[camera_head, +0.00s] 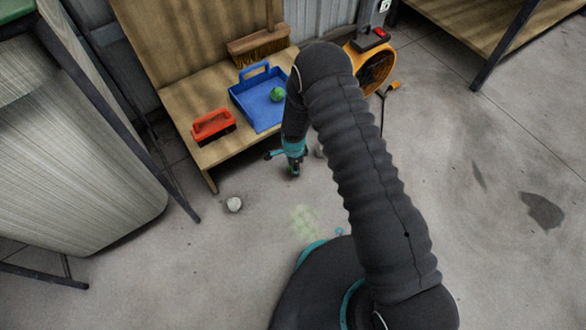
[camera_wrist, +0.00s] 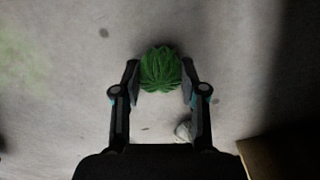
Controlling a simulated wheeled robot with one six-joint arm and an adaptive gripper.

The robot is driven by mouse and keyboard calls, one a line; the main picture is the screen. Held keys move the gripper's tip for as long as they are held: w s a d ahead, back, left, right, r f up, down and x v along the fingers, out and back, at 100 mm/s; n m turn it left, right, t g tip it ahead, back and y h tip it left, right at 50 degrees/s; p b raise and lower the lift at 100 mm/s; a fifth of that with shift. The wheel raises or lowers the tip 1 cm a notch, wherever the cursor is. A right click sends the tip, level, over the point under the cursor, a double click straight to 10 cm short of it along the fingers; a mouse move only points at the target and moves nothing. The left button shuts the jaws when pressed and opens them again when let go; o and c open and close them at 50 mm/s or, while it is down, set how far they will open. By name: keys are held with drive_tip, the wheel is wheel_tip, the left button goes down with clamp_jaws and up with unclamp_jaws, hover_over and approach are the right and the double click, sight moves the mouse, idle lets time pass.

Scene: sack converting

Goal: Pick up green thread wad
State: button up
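A green thread wad (camera_wrist: 160,70) lies between the two fingertips of my gripper (camera_wrist: 160,78) in the wrist view, against the grey floor. The fingers stand wide apart, one on each side of it, and their pads lie close to its edges. I cannot see clear contact. In the head view, my gripper (camera_head: 293,167) points down low over the floor in front of the wooden bench, with a bit of green at its tip. Another green wad (camera_head: 278,94) lies in the blue tray (camera_head: 246,99) on the bench.
The wooden bench (camera_head: 205,158) holds a red-orange brush (camera_head: 213,124), the tray and a broom head (camera_head: 258,46). A pale wad (camera_head: 234,204) lies on the floor at left. An orange blower (camera_head: 375,68) stands behind my arm. The floor at right is clear.

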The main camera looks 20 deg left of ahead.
idle(0.3)
drive_tip(key=shift+r, duration=0.65)
wheel_tip(320, 180, up, 3)
drive_tip(key=shift+w+f+p, duration=0.1)
drive_tip(key=shift+f+p, duration=0.05)
drive_tip(key=shift+p, duration=0.15)
drive_tip(key=s+d+r+p, duration=0.1)
drive_tip(key=d+r, duration=0.6)
drive_tip(key=d, duration=0.4)
drive_tip(key=shift+d, duration=0.35)
